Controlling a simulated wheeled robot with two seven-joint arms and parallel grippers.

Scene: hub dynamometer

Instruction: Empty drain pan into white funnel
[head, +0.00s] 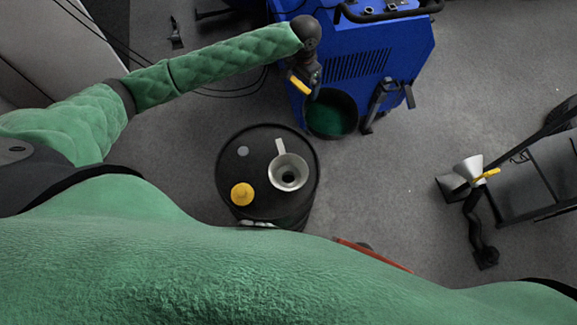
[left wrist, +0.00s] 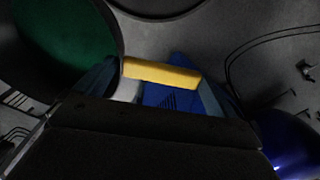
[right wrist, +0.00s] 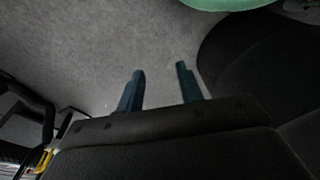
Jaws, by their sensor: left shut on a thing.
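The drain pan (head: 334,133) is a round black vessel with dark green inside, at the front of the blue machine. It also shows at upper left in the left wrist view (left wrist: 112,22). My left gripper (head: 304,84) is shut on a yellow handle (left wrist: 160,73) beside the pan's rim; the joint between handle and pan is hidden. A white funnel (head: 276,176) with a tab sits on the black drum (head: 238,165), in front of the pan. My right gripper (right wrist: 159,90) is open and empty.
The blue machine (head: 410,50) stands behind the pan, with a black bracket (head: 378,100) close at the pan's right. A yellow cap (head: 242,194) is on the drum. A dark-framed cart (head: 530,180) stands at the right.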

